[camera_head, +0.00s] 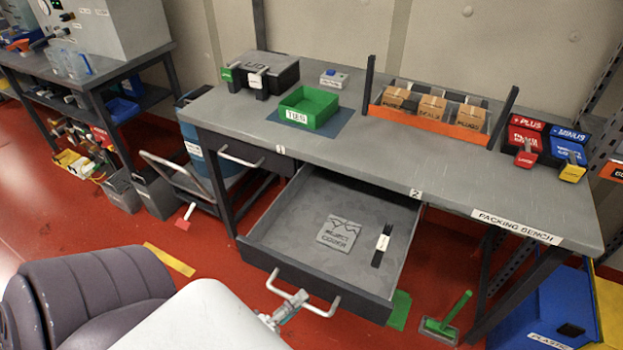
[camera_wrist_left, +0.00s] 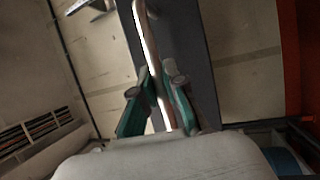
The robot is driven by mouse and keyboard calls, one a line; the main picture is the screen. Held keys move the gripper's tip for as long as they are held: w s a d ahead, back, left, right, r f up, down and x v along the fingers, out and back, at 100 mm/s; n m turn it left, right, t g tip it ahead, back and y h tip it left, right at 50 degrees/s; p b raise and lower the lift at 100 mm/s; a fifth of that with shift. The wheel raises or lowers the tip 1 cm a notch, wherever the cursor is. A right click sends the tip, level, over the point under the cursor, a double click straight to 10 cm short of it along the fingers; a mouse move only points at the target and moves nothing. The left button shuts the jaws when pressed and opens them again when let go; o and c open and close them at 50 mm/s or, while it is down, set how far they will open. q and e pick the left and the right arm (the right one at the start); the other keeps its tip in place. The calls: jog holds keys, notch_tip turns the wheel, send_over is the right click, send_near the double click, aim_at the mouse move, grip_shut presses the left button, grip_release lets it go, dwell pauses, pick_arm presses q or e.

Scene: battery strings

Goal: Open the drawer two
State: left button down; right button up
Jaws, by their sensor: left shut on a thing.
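Drawer two (camera_head: 310,205) is pulled well out of the grey packing bench, under the "2" label. Inside it lie a grey "REJECT COVER" piece (camera_head: 339,234) and a dark strip with a white label (camera_head: 382,243). Its pale bar handle (camera_head: 322,311) is on the dark front. In the left wrist view the handle (camera_wrist_left: 145,45) runs between the green-sided fingers of my left gripper (camera_wrist_left: 156,78). My right gripper is not in view.
Drawer one (camera_head: 245,150) is closed. The bench top (camera_head: 360,150) carries a green "TIES" bin (camera_head: 309,107), a black case (camera_head: 262,72) and an orange rack (camera_head: 428,124). A green-handled brush (camera_head: 445,318) and a blue bin (camera_head: 545,310) stand at right.

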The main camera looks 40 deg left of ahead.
pick_arm(q)
jog(key=s+d, duration=0.1)
jog(key=s, duration=0.5)
jog(key=shift+d, duration=0.2)
jog(key=c, duration=1.2)
grip_release()
jog(key=v, duration=1.2)
